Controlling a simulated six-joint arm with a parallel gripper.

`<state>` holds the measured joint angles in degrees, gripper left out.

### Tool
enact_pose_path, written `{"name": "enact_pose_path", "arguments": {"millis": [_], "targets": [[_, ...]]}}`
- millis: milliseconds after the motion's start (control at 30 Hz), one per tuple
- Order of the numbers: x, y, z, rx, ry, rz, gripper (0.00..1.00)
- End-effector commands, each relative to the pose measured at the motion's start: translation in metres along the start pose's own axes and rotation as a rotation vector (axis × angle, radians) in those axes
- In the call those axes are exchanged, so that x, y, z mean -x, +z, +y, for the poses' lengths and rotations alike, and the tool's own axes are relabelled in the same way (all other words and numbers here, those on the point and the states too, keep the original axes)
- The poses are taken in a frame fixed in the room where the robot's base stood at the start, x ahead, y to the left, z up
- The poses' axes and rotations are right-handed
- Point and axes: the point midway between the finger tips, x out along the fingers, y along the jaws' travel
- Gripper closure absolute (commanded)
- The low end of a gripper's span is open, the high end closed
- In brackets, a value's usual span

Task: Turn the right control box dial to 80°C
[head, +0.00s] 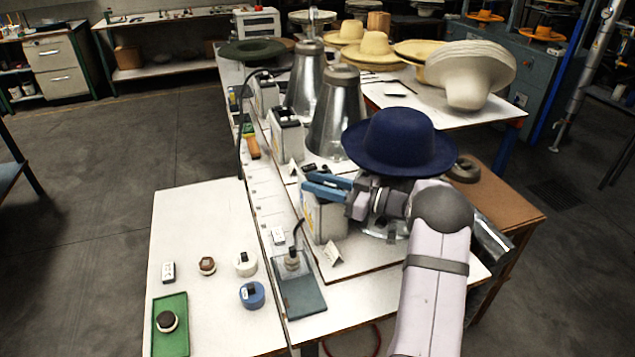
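The nearest control box (327,222), a pale box with markings on its left side, stands at the front of the hat press bench. My gripper (307,182) is over its top, with two blue fingers pointing left. A narrow dark gap shows between the fingers. The fingers and wrist cover the top of the box, so its dial and temperature setting are hidden. I cannot tell whether the fingers touch the dial or hold it. Two similar control boxes, a middle one (287,137) and a far one (264,95), stand farther back along the bench.
A navy hat (398,142) sits just behind my wrist. Metal cones (337,115) stand behind the box. A green tray (171,341) and small round items are on the left table (200,215).

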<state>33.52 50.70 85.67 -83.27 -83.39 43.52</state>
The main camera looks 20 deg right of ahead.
Motion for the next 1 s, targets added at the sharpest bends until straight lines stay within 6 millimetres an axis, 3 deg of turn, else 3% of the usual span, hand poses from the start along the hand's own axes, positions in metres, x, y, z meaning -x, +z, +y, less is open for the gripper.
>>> {"name": "enact_pose_path", "arguments": {"millis": [267,700,1000], "targets": [[0.004,-0.001,0.001,0.003,0.002,0.002,0.73],[0.057,0.001,0.001,0.003,0.004,0.001,0.73],[0.073,0.000,0.000,0.001,0.001,0.000,0.73]]}}
